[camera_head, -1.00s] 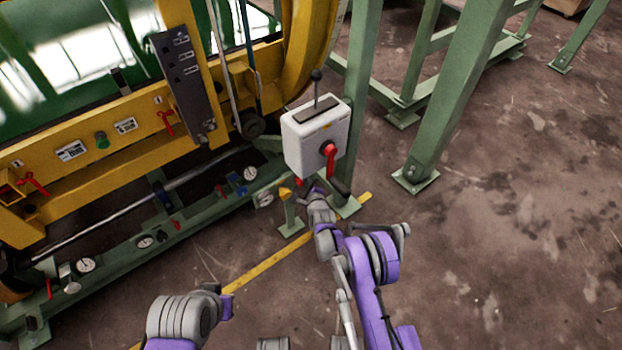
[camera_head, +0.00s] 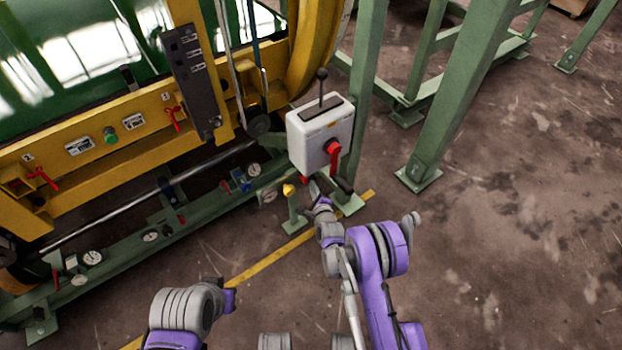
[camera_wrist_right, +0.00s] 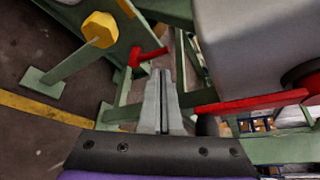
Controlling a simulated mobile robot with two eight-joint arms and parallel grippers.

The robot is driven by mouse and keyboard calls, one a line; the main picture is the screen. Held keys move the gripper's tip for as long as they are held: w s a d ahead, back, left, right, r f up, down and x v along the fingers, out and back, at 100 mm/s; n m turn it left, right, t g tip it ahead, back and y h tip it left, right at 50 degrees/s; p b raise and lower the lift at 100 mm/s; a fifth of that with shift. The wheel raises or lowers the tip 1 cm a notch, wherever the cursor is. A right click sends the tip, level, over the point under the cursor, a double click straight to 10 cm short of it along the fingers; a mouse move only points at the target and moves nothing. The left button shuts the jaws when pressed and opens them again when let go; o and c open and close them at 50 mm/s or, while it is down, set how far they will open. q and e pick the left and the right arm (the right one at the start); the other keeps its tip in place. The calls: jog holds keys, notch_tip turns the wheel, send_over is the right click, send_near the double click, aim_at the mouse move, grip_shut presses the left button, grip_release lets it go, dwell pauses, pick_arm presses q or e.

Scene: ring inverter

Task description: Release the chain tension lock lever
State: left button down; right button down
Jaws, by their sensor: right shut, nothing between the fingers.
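Several red levers show, and I cannot tell which one is the chain tension lock lever. A red lever with a black grip (camera_head: 333,152) hangs on the front of a white box; its red bar (camera_wrist_right: 250,102) crosses right of my fingers in the right wrist view. A small red lever (camera_wrist_right: 148,56) sits on a green bracket just left of my fingertips there. My right gripper (camera_head: 314,187) is below the white box. In the right wrist view its fingers (camera_wrist_right: 164,72) are shut, empty, and apart from both levers. My left arm is at lower left, its gripper hidden.
The white box (camera_head: 308,150) with a black-knobbed stick on top stands beside a green post (camera_head: 361,90). A yellow knob (camera_wrist_right: 98,29) is left of the fingers. Yellow beams with red handles (camera_head: 172,115) and gauges fill the left. Open floor (camera_head: 520,250) lies right.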

jog(key=v, duration=0.3)
jog(key=shift+s+d+r, duration=0.1)
jog(key=shift+s+d, duration=0.2)
jog(key=shift+s, duration=0.05)
